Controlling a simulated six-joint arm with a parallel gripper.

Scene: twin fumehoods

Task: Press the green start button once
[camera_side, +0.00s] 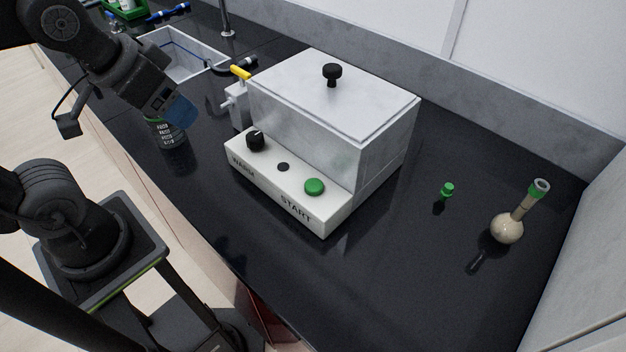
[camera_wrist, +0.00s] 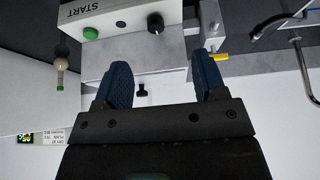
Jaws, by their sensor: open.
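The green start button (camera_side: 314,187) sits on the white front panel (camera_side: 323,219) of a lidded box, above the word START. My gripper (camera_side: 182,112) is at the upper left of the side view, left of the box and apart from the button. In the wrist view its two blue fingers (camera_wrist: 160,80) are spread with nothing between them. The button is not covered in either view.
The box (camera_side: 330,110) has a black lid knob and a yellow-handled valve (camera_side: 241,72) on its left. A labelled glass container (camera_side: 170,134) stands just under my gripper. A flask (camera_side: 508,228) and a green stopper (camera_side: 446,190) are at the right. A sink (camera_side: 180,55) is behind. The counter before the panel is clear.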

